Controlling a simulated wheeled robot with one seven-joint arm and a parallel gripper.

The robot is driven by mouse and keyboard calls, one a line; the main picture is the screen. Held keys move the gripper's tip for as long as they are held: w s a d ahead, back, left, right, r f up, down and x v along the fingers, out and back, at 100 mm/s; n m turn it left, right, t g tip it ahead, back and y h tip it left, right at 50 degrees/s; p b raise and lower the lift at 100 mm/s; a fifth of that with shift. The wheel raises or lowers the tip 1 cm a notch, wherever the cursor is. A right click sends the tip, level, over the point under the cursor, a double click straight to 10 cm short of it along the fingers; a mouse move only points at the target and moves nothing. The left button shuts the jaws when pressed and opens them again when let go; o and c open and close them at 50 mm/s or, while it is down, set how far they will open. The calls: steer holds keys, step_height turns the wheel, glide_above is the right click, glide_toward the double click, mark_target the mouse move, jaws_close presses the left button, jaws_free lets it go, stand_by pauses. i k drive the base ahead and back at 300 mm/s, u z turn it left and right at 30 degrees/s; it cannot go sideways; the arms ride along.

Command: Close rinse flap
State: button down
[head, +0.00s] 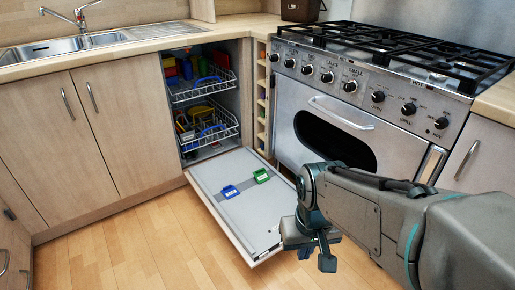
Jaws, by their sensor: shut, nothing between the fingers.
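The dishwasher door (215,187) is lowered open, its inner face up. On it sit two small parts, one blue (230,191) and one green (261,176), both seeming to stick up from the panel. I cannot tell which one is the rinse flap, nor exactly how far either is open. My gripper (317,257) is shut and empty. It points down by the door's right front corner, to the right of both parts and clear of them. My gripper hides part of that corner.
Two loaded dishwasher racks (205,87) (207,122) sit inside the cavity. The range cooker (375,90) with its oven handle stands to the right, behind my arm. Cabinets and a sink (55,48) are at left. The wooden floor (130,255) in front is clear.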

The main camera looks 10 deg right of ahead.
mark_target(262, 175)
steer(key=z, duration=1.15)
steer(key=i, duration=0.75)
steer(key=u, duration=1.75)
steer(key=i, duration=0.45)
steer(key=z, duration=0.05)
